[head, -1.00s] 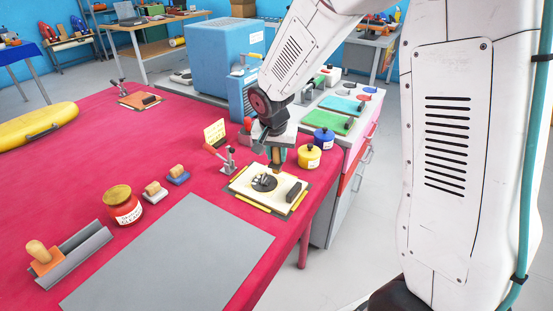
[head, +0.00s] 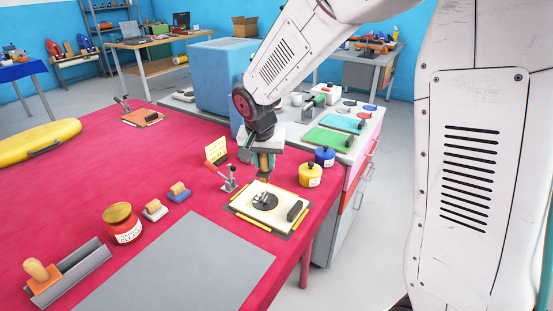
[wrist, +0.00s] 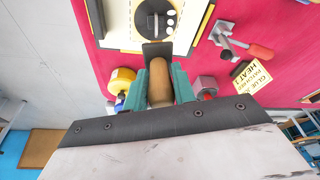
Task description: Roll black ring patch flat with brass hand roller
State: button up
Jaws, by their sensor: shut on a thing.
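The black ring patch (head: 265,201) lies on a cream board (head: 244,208) with yellow side strips, near the table's right edge. In the wrist view the patch (wrist: 157,18) is at the top, with small pale fittings at its centre. My gripper (head: 264,174) is over the board's far side, just behind the patch. Its teal fingers (wrist: 160,80) are shut on the tan handle of the hand roller (wrist: 160,88). A dark part shows at the handle's patch-side end; the brass of the roller is not clearly seen. Contact with the board cannot be told.
A dark block (head: 295,211) lies on the board's right side. A toggle clamp (head: 229,179) and yellow sign (head: 216,151) stand left of it. Yellow (head: 310,175) and blue (head: 325,156) pots stand behind right. A grey mat (head: 175,265) lies in front, bare.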

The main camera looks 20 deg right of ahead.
jog(key=shift+m, duration=0.4)
jog(key=shift+w+a+f, duration=0.1)
jog(key=shift+a+f, duration=0.55)
jog(key=shift+f, duration=0.35)
jog(key=shift+s+a+f, duration=0.1)
jog(key=shift+a+f, duration=0.55)
jog(key=shift+f, duration=0.3)
jog(key=shift+w+a+f, duration=0.1)
jog(key=shift+a+f, duration=0.55)
jog(key=shift+f, duration=0.35)
jog(key=shift+f, duration=0.6)
